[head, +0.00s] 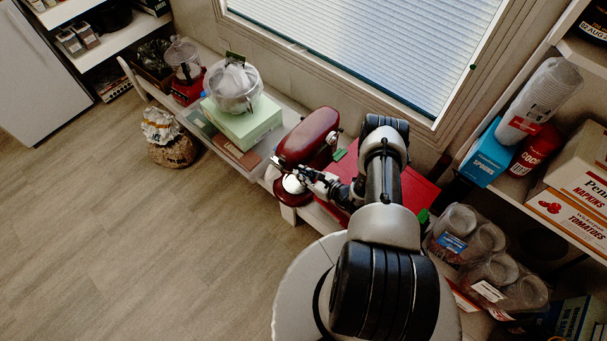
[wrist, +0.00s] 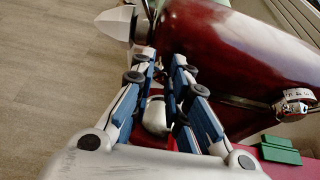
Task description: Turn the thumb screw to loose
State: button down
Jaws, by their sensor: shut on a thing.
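A dark red stand mixer (head: 306,137) stands on the low bench in the head view. Its glossy red head (wrist: 235,45) fills the upper right of the wrist view, with a silver cone-shaped part (wrist: 115,24) at its front end. My gripper (head: 277,162) reaches the side of the mixer head near that front end. In the wrist view, the fingers of my gripper (wrist: 164,58) are close together beside the head, shut on the thumb screw. The screw itself is hidden by the fingers, and which way it is turned cannot be told.
A silver knob (wrist: 294,99) sits on the mixer's side. A green block (wrist: 281,149) lies beside the mixer. Shelves (head: 540,215) with boxes and cups stand at right.

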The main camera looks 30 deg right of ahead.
jog(key=shift+s+a+f+n+t+h+b, duration=0.1)
jog(key=shift+a+f+n+t+h+b, duration=0.15)
jog(key=shift+n+t+h, duration=1.05)
jog(key=shift+s+a+f+n+t+h+b, duration=0.1)
jog(key=shift+n+h+b, duration=0.2)
jog(key=shift+n, duration=2)
jog(key=shift+a+f+n+t+h+b, duration=0.2)
jog(key=shift+n+t+h, duration=0.6)
jog(key=shift+n, duration=1.3)
jog(key=c, duration=1.5)
grip_release()
jog(key=shift+c, duration=0.2)
